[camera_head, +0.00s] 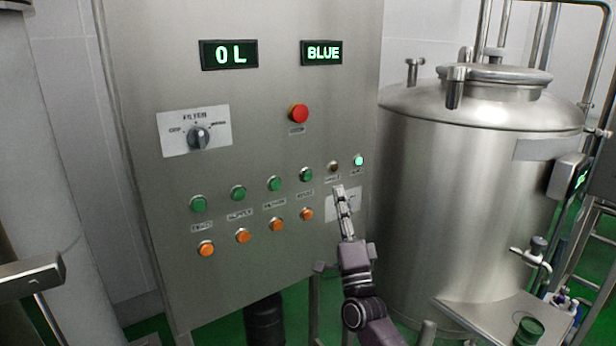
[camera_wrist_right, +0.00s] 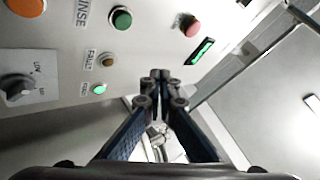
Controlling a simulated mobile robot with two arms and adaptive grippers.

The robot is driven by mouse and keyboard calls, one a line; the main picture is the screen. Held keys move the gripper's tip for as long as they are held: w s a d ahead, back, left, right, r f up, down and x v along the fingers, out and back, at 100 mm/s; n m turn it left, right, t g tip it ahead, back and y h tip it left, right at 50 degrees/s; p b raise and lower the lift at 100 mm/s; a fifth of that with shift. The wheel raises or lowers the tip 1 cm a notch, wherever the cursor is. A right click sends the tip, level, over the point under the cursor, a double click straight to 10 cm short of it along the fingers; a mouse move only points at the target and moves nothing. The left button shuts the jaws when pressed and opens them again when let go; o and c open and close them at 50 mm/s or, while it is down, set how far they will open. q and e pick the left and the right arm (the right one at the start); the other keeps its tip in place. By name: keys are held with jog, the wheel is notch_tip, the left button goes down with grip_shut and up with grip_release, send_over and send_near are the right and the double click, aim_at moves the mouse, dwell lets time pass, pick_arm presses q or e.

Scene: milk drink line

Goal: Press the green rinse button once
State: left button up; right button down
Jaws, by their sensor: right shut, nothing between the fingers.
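The green rinse button (camera_head: 306,174) is the rightmost unlit green button in the upper row on the steel panel (camera_head: 250,120). It also shows in the right wrist view (camera_wrist_right: 121,18), beside a partly cut-off label ending in "NSE". My right gripper (camera_head: 341,192) is shut and empty, pointing up in front of the panel, to the right of and slightly below the rinse button. In the right wrist view its closed fingertips (camera_wrist_right: 160,76) are apart from the button. My left gripper does not show.
Close by are a dark fault lamp (camera_head: 333,166), a lit green lamp (camera_head: 359,160), several orange buttons (camera_head: 306,214) and a red button (camera_head: 298,113). A steel tank (camera_head: 450,190) stands right of the panel.

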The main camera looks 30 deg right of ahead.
aim_at(307, 176)
jog(key=shift+w, duration=0.15)
jog(key=shift+y, duration=0.3)
jog(key=shift+w+a+b, duration=0.2)
jog(key=shift+w+b, duration=1.15)
jog(key=shift+w, duration=0.8)
jog(key=shift+w+a+b, duration=0.2)
jog(key=shift+w+b, duration=1.15)
jog(key=shift+w, duration=0.8)
jog(key=shift+w+b, duration=0.45)
